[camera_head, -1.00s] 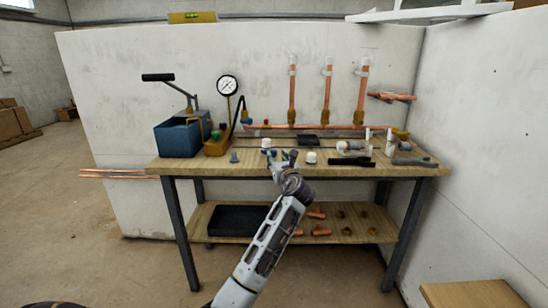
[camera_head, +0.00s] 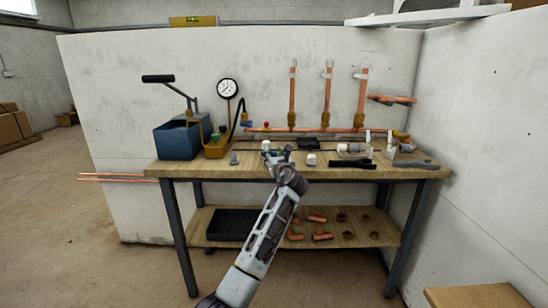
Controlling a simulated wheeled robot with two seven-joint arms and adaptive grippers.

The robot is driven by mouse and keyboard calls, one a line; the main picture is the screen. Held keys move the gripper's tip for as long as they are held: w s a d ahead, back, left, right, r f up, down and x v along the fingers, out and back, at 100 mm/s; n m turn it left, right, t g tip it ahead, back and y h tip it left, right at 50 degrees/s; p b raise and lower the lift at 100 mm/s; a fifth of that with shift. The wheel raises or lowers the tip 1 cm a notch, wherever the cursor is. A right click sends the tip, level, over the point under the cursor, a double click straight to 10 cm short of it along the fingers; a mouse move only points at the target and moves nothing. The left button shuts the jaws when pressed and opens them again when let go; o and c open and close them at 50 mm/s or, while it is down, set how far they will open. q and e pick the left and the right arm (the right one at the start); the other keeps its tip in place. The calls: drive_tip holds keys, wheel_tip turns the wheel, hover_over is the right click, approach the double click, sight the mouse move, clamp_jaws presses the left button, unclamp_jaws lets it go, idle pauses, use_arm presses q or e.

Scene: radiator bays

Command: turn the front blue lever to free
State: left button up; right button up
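A small blue lever (camera_head: 247,124) shows at the left end of the copper pipe run, behind the bench top. A second small blue part shows on the brass-coloured block of the pump, beside a green knob (camera_head: 215,138). I cannot tell for sure which one is the front blue lever, nor how either is turned. My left gripper (camera_head: 278,156) is over the front middle of the bench, in front of the pipes and apart from both blue parts. Its fingers are small and dark, and their opening is unclear. My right gripper is not in view.
The wooden bench (camera_head: 215,166) carries a blue pump tank (camera_head: 176,141), a gauge (camera_head: 227,88), white fittings (camera_head: 311,160) and black tools (camera_head: 352,164). Copper risers (camera_head: 327,95) stand behind. A black tray (camera_head: 232,224) lies on the lower shelf.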

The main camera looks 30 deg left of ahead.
use_arm(q)
clamp_jaws()
drive_tip(key=shift+r+p, duration=0.15)
drive_tip(key=shift+p, duration=0.15)
